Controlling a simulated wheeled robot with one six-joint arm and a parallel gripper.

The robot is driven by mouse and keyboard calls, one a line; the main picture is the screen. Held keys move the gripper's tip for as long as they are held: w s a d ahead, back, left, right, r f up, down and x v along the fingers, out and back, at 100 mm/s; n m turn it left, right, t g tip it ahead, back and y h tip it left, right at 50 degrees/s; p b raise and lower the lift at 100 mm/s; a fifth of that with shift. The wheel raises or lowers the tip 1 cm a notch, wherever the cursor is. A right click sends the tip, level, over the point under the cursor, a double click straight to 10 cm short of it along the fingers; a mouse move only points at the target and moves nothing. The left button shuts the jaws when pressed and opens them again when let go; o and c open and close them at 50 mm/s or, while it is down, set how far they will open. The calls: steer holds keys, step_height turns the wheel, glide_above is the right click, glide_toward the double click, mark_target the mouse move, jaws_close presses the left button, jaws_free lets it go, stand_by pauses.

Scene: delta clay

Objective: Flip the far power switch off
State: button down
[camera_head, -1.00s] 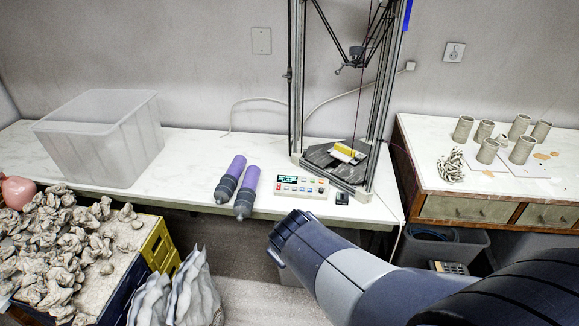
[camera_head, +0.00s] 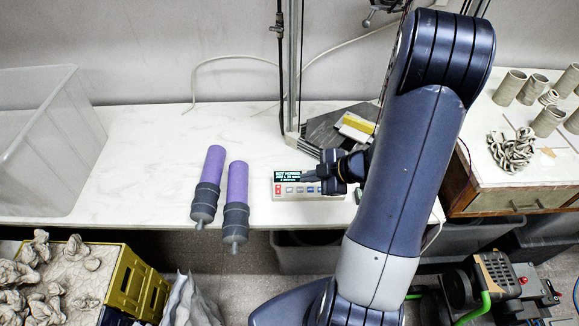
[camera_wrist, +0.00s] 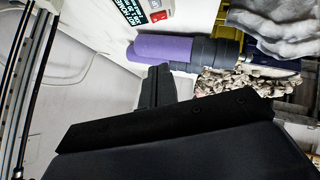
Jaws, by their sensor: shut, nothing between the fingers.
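My gripper (camera_head: 312,175) is shut and empty. In the head view it is over the right part of the white control box (camera_head: 310,195), which has a lit green-text display (camera_head: 287,175) and a row of coloured buttons. I cannot tell whether it touches the box. The small black switch box to the right of the control box is hidden behind my arm. I cannot make out which switch is the far one or its position. In the wrist view my dark gripper finger (camera_wrist: 156,88) points up, with the display (camera_wrist: 128,10) and a red button (camera_wrist: 158,16) beyond it.
Two purple-and-grey cylinders (camera_head: 235,190) lie left of the control box. A clear plastic bin (camera_head: 50,140) stands at the left. The frame printer's dark base (camera_head: 330,130) with a yellow-white block (camera_head: 356,127) is just behind. Clay cups (camera_head: 510,88) stand at the right.

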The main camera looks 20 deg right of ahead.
steer(key=b, duration=0.1)
glide_above(284, 192)
steer(key=s, duration=0.2)
step_height(284, 192, down, 7)
steer(key=shift+w+a+f, duration=0.25)
steer(key=shift+w+f, duration=0.35)
steer(key=shift+f, duration=0.1)
steer(key=shift+w+d+f, duration=0.15)
steer(key=shift+w+f, duration=0.2)
steer(key=shift+f, duration=0.45)
